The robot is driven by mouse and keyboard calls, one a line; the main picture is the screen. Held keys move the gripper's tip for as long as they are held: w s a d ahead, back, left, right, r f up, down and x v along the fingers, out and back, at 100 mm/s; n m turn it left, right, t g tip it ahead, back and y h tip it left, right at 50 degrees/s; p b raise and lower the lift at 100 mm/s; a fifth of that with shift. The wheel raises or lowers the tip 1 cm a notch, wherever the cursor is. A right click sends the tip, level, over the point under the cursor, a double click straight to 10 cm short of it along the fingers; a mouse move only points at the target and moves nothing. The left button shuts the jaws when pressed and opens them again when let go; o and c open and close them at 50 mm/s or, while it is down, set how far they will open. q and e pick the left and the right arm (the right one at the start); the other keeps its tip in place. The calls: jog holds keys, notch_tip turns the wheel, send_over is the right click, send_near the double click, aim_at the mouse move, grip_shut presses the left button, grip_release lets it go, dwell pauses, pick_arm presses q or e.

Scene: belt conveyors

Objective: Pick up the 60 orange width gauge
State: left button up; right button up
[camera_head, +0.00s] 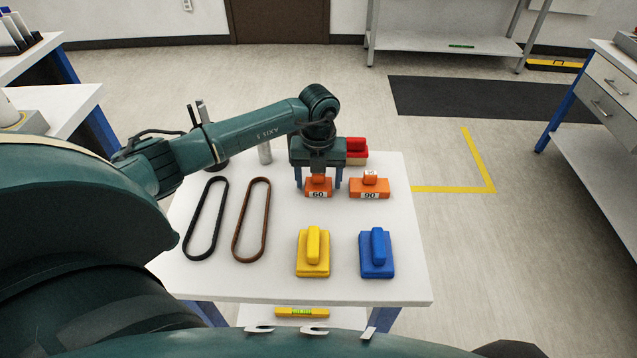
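The orange width gauge marked 60 (318,194) sits on the white table (290,286), toward its back. My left gripper (318,184) points down over it. Its two dark blue fingers stand apart, one on each side of the gauge's upper part. A gap seems to show between fingers and gauge, but I cannot tell whether they touch it. The gripper hides part of the gauge's top. A like orange gauge marked 90 (369,190) stands just to the right. My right gripper is not in view.
A yellow block (313,254) and a blue block (377,256) with handles stand nearer the front. A red block (356,146) is behind the gripper. A black belt (206,222) and a brown belt (252,222) lie at left.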

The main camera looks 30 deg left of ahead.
pick_arm(q)
jog(key=c, duration=0.8)
jog(key=shift+r, duration=0.1)
